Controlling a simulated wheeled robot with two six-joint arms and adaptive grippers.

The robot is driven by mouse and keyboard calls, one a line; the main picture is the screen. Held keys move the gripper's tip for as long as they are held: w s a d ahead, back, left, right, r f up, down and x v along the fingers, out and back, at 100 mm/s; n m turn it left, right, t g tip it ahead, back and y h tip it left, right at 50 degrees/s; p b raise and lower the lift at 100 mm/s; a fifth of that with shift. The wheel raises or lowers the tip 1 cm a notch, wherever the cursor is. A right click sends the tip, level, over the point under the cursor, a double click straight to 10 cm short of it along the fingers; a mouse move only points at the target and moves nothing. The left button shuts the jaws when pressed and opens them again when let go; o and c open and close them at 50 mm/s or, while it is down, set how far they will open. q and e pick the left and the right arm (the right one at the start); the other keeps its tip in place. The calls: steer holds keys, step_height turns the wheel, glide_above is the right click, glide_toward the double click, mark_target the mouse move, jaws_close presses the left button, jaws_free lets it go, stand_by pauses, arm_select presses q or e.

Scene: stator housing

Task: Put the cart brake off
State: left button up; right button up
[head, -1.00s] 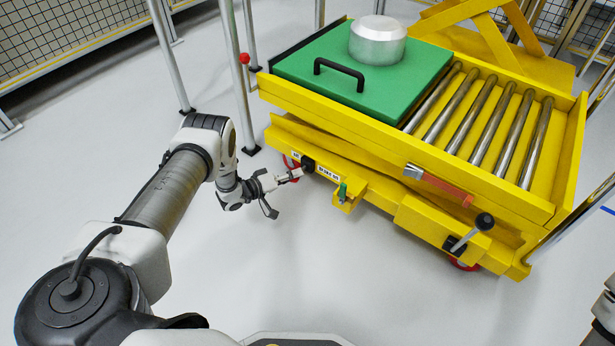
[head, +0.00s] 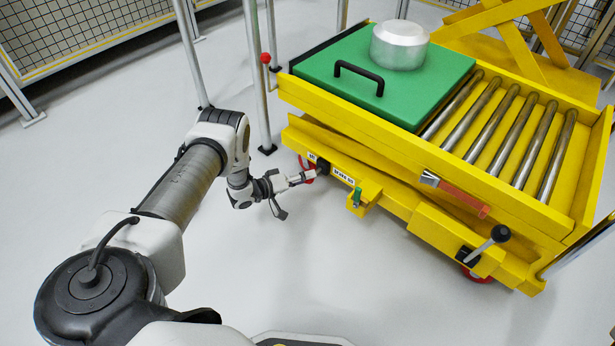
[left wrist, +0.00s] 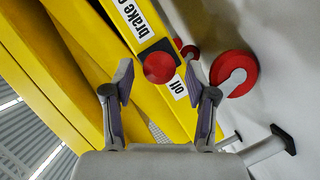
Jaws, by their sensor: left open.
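The yellow cart (head: 400,205) stands at the right in the head view. Its brake has a black mount (head: 322,166) on the side beam, beside a white label (head: 343,176). In the left wrist view a round red knob (left wrist: 158,67) shows in front of a black plate, between two white labels; one starts with "brake" (left wrist: 130,18). My left gripper (head: 308,177) is at the brake, open. In the left wrist view its fingertips (left wrist: 158,75) stand on either side of the knob, with visible gaps. Contact cannot be told. My right gripper is out of view.
A red cart wheel (left wrist: 235,75) is right of the knob in the left wrist view. A green latch (head: 357,196) and a black-knobbed lever (head: 487,246) are on the cart's near side. A grey post (head: 256,75) stands behind my left arm. The floor in front is clear.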

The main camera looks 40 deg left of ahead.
arm_select(q)
steer(key=v, duration=1.1)
steer(key=shift+w+r, duration=0.1)
steer(key=s+d+r+m+g+y+p, duration=0.1)
steer(key=s+d+g+y+p, duration=0.2)
steer(key=d, duration=0.6)
steer(key=s+d+r+m+g+p, duration=0.1)
steer(key=s+d+g+p, duration=0.35)
steer(key=d, duration=0.55)
steer(key=s+d+r+m+g+y+p, duration=0.1)
steer(key=s+r+m+g+y, duration=0.15)
steer(key=s, duration=0.55)
steer(key=s+d+r+m+g+y+p, duration=0.15)
steer(key=s+r+g, duration=0.25)
steer(key=s, duration=0.5)
step_height(320, 180, up, 38)
steer(key=p, duration=3.6)
steer(key=shift+s+a+f+p, duration=0.15)
steer(key=shift+s+a+p, duration=0.1)
steer(key=shift+s+p, duration=0.2)
